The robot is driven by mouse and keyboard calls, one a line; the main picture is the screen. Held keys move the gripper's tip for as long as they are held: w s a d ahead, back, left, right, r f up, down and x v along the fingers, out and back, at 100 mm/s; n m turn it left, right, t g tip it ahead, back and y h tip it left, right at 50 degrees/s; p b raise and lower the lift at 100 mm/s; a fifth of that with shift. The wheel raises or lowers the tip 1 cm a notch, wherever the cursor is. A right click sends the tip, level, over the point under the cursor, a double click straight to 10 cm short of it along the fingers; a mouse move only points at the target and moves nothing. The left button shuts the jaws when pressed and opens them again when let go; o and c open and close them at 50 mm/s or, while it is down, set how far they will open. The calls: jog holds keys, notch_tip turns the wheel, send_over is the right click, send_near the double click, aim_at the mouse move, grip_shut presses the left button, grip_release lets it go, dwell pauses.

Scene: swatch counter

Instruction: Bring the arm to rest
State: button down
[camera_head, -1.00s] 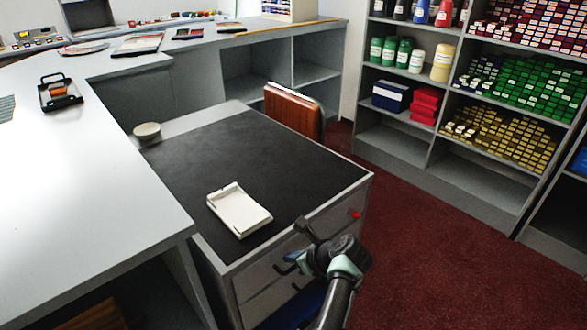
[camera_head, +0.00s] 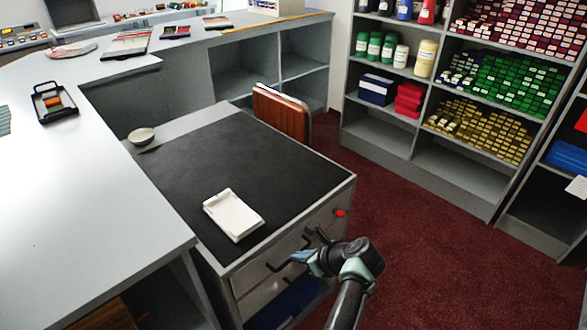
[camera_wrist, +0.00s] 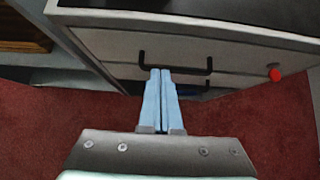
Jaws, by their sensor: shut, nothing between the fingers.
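My gripper (camera_head: 299,257) is in front of the drawer unit under the black-topped desk (camera_head: 185,165), low at the bottom middle of the head view. In the wrist view the two light blue fingers of my gripper (camera_wrist: 160,72) lie side by side, shut and empty. Their tips overlap the black drawer handle (camera_wrist: 200,70) in that picture; I cannot tell whether they touch it. A red round knob or lock (camera_wrist: 274,75) is right of the handle and also shows in the head view (camera_head: 340,213).
A white tray (camera_head: 234,215) lies on the desk, with a small bowl (camera_head: 141,136) at its far left. A brown chair (camera_head: 281,115) stands behind. A grey counter (camera_head: 90,225) runs along the left. Red carpet (camera_head: 430,240) is clear to the right, before the shelves (camera_head: 440,180).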

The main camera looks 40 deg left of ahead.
jog(key=shift+d+r, duration=0.25)
jog(key=shift+d, duration=0.1)
jog(key=w+d+r+n+t+h+p, duration=0.1)
jog(key=w+d+r+n+t, duration=0.25)
jog(key=w+r, duration=0.5)
jog(key=w+d+r+n+t+p, duration=0.2)
jog(key=w+d+r+t, duration=0.25)
jog(key=r, duration=0.65)
jog(key=w+d+r+n+t+h+p, duration=0.1)
jog(key=w+d+r+n+t, duration=0.2)
jog(key=r, duration=0.5)
jog(key=d+r+n+t+p, duration=0.1)
jog(key=d+r+t, duration=0.1)
jog(key=d+r, duration=0.5)
jog(key=s+d+r+n+t+h+p, duration=0.1)
jog(key=s+d+r+n+t, duration=0.25)
jog(key=r, duration=0.85)
jog(key=s+d+r+n+t+h+p, duration=0.15)
jog(key=s+d+r+t, duration=0.25)
jog(key=r, duration=0.8)
jog(key=s+d+r+n+t+h, duration=0.2)
jog(key=s+d+r+t, duration=0.1)
jog(key=s+r, duration=0.4)
jog(key=s+d+r+n+t+h, duration=0.2)
jog(key=s+d+r+t, duration=0.1)
jog(key=s+r, duration=0.5)
jog(key=s+d, duration=0.1)
jog(key=s, duration=0.2)
jog(key=shift+r+p, duration=0.3)
